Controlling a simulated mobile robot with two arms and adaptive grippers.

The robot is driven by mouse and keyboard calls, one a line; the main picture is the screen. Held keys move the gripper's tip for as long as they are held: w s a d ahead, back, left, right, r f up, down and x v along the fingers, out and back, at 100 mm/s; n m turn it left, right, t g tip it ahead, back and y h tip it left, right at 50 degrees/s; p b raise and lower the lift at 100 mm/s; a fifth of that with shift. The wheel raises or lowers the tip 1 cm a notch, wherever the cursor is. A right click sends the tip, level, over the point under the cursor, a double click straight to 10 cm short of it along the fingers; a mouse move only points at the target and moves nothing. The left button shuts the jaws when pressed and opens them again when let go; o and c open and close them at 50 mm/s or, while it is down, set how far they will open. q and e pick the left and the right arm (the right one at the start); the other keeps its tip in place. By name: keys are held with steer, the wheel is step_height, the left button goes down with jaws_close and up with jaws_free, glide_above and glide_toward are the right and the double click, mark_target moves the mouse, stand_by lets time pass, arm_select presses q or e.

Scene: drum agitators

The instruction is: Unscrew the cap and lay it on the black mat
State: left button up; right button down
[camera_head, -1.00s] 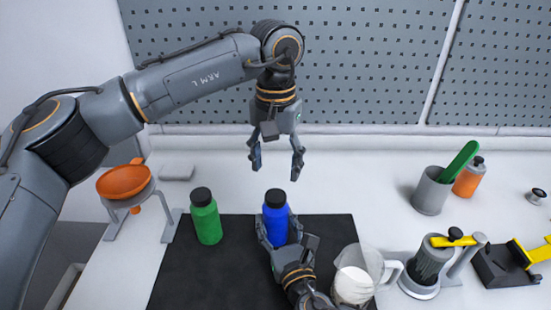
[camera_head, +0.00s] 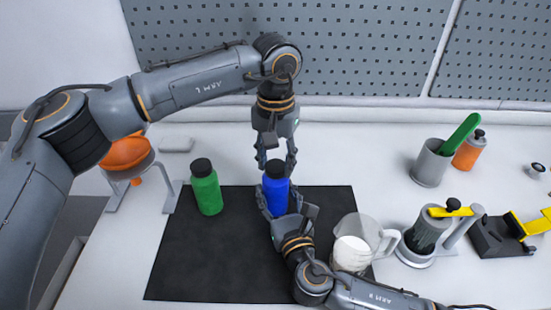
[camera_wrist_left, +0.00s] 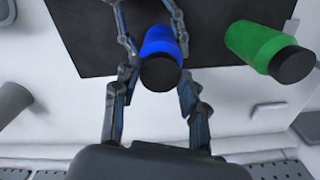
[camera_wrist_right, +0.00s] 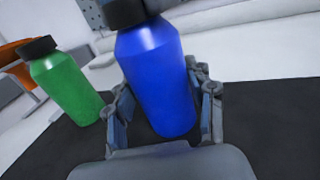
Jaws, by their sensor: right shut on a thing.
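A blue bottle (camera_head: 275,198) with a black cap (camera_head: 275,169) stands upright on the black mat (camera_head: 200,265). My right gripper (camera_head: 277,206) is shut on the bottle's body from the front; its fingers lie on both sides of the blue bottle in the right wrist view (camera_wrist_right: 160,85). My left gripper (camera_head: 276,160) points down from above with its fingers open, around the level of the cap. In the left wrist view the cap (camera_wrist_left: 160,74) lies between the open fingers, with gaps visible. A green bottle (camera_head: 207,192) with a black cap stands to the left.
A clear jug (camera_head: 357,245) with white contents stands close right of my right gripper. Farther right are a grey cup (camera_head: 430,165), an orange bottle (camera_head: 468,152) and a stand with a yellow lever (camera_head: 450,209). An orange funnel (camera_head: 126,152) stands at left. The mat's left front is clear.

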arm_select(q)
steer(key=c, duration=0.6)
steer(key=n, duration=0.3)
steer(key=shift+n, duration=0.3)
steer(key=n, duration=1.6)
steer(key=shift+r, duration=0.1)
steer(key=n, duration=0.4)
steer(key=shift+n, duration=0.3)
steer(key=n, duration=2.2)
steer(key=shift+n, duration=0.4)
steer(key=n, duration=0.3)
steer(key=shift+r+n, duration=0.1)
steer(key=shift+n, duration=0.3)
steer(key=n, duration=0.3)
